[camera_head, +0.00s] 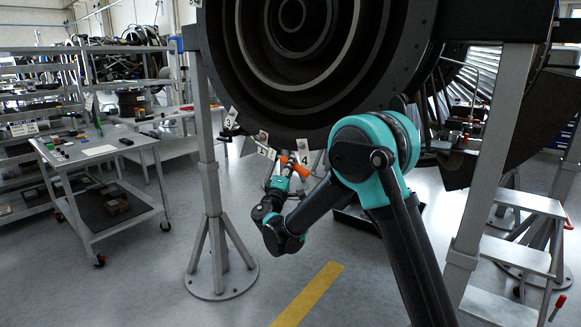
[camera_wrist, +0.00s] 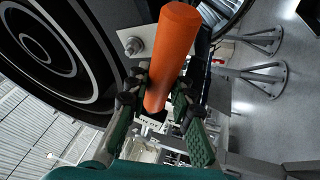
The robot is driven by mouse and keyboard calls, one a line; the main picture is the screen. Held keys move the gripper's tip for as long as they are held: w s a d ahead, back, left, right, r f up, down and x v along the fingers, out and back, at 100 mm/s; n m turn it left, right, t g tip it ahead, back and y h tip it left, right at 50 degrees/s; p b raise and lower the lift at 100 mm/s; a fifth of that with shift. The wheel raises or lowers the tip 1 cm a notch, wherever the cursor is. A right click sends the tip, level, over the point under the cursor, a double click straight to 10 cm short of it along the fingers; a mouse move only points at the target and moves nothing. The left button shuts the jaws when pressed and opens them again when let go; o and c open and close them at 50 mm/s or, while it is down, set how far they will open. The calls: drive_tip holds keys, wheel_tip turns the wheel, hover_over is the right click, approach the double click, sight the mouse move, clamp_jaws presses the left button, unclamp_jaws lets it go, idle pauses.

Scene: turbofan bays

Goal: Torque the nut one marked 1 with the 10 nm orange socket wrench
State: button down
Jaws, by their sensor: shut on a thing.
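My gripper (camera_head: 287,174) is raised under the lower rim of the turbofan (camera_head: 330,130). It is shut on the orange socket wrench (camera_head: 303,158). In the wrist view the wrench's orange handle (camera_wrist: 174,50) lies between my two fingers (camera_wrist: 160,92) and points away from the palm. Whether the wrench touches a nut cannot be told. A silver nut (camera_wrist: 132,46) on a pale plate shows just left of the handle, apart from it. Tags marked 3 (camera_head: 231,118) and 4 (camera_head: 305,153) hang on the rim; the marking 1 is not readable.
A grey stand post (camera_head: 207,170) is left of my arm and another (camera_head: 492,160) is to the right. A trolley with small tools (camera_head: 95,150) is at the left. Steps (camera_head: 510,250) stand at the right. The floor around the yellow stripe (camera_head: 308,293) is clear.

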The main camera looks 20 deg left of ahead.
idle(0.3)
drive_tip(key=shift+w+a+f+m+h, duration=0.1)
drive_tip(key=shift+a+f+m+h, duration=0.1)
drive_tip(key=shift+f+m, duration=0.3)
drive_tip(key=shift+w+a+f+m+h, duration=0.1)
drive_tip(key=shift+a+f+m+h, duration=0.1)
drive_tip(key=shift+f+m, duration=0.25)
drive_tip(key=shift+w+a+f+m+h, duration=0.1)
drive_tip(key=shift+a+f+m+h, duration=0.15)
drive_tip(key=shift+f+m, duration=0.25)
drive_tip(key=shift+w+a+f+m+h, duration=0.1)
drive_tip(key=shift+a+f+m+h, duration=0.05)
drive_tip(key=shift+f+m+h, duration=0.3)
drive_tip(key=shift+f+t, duration=0.1)
drive_tip(key=shift+t, duration=0.2)
drive_tip(key=shift+w+a+f+m+h, duration=0.1)
drive_tip(key=shift+a+f+m+h, duration=0.2)
drive_tip(key=shift+f+m, duration=0.15)
drive_tip(key=shift+w+a+f+m+h, duration=0.1)
drive_tip(key=shift+a+f+m+h, duration=0.15)
drive_tip(key=shift+f+m, duration=0.2)
drive_tip(key=shift+a+f, duration=0.15)
